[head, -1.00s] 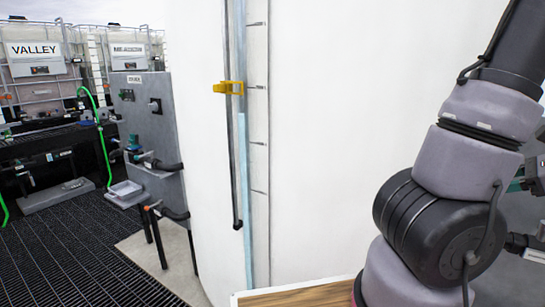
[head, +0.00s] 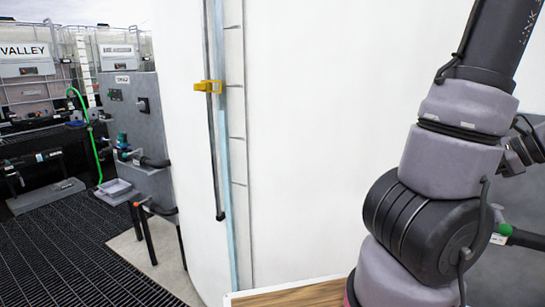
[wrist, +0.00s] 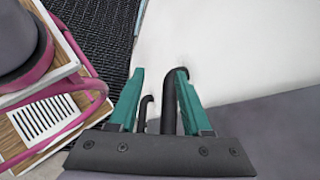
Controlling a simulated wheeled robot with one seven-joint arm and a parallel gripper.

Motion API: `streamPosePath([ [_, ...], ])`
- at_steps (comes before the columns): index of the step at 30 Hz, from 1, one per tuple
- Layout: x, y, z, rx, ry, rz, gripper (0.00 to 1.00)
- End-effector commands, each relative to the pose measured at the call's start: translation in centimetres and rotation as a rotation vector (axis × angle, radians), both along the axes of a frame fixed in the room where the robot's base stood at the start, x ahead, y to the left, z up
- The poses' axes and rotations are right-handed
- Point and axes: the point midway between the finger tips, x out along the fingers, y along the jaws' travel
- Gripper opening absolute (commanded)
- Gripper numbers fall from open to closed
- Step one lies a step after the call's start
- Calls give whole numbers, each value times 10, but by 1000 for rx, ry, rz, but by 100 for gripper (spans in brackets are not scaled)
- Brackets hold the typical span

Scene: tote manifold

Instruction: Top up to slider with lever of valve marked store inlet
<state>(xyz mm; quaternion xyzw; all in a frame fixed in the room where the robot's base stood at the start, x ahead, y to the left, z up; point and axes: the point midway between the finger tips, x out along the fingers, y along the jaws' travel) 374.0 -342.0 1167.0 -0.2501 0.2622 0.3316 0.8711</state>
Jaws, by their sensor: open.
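A yellow slider (head: 209,86) sits on a dark rail beside the sight tube (head: 229,190) on the white tank (head: 310,130). Light blue in the tube tops out a little below the slider. My gripper (wrist: 156,85) shows in the wrist view with its two green fingers apart and nothing held. Black bent pipes (wrist: 168,105) show between and beyond the fingers; whether they touch cannot be told. No valve marked store inlet or its lever can be made out. A small green-and-black part (head: 507,233) shows behind my arm at the right, too hidden to identify.
A grey panel (head: 150,108) with fittings and black pipes stands left of the tank. Tanks, one marked VALLEY (head: 25,58), stand behind. A green hose (head: 92,140) hangs near a shallow tray (head: 117,189). Dark grating (head: 75,245) covers open floor at the left.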

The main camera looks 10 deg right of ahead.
Motion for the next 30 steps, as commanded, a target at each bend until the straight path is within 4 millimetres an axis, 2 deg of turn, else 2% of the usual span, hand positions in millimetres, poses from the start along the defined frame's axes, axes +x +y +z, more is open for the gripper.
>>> streamPosePath([
  [8, 32, 33, 15, -150, 49, 224, 48],
  [11, 47, 51, 23, -238, 65, 342, 48],
  [15, 70, 87, 39, -412, 71, 549, 48],
  [21, 93, 139, 66, -683, 20, 822, 48],
  [30, 106, 223, 116, -1090, -207, 1144, 48],
])
